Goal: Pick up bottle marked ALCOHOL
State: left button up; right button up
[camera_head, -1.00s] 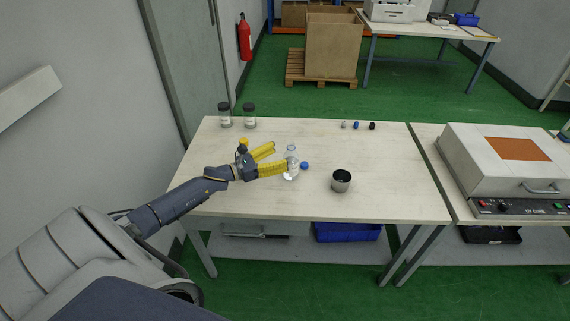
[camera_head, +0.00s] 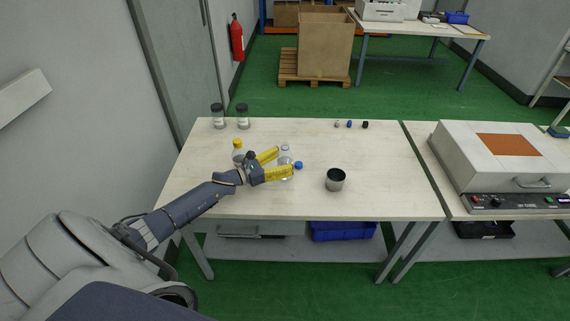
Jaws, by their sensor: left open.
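A clear bottle (camera_head: 285,153) with a pale cap stands on the table; its label is too small to read. My left gripper (camera_head: 286,161) has yellow fingers, open and spread around this bottle. The far finger ends beside its upper left, and the near finger crosses in front of its lower body. I cannot tell whether either finger touches it. A second bottle (camera_head: 238,154) with a yellow cap stands behind my left wrist, partly hidden, its label unreadable. My right gripper is not in view.
A dark metal cup (camera_head: 335,181) stands right of the bottle, with a small blue object (camera_head: 298,165) between them. Two dark-lidded jars (camera_head: 243,122) stand at the back left. Several small items (camera_head: 349,124) lie at the back. The table's (camera_head: 390,190) right side is clear.

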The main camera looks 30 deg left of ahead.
pick_arm(q)
jog(key=shift+w+d, duration=0.3)
jog(key=shift+w, duration=0.2)
jog(key=c, duration=1.4)
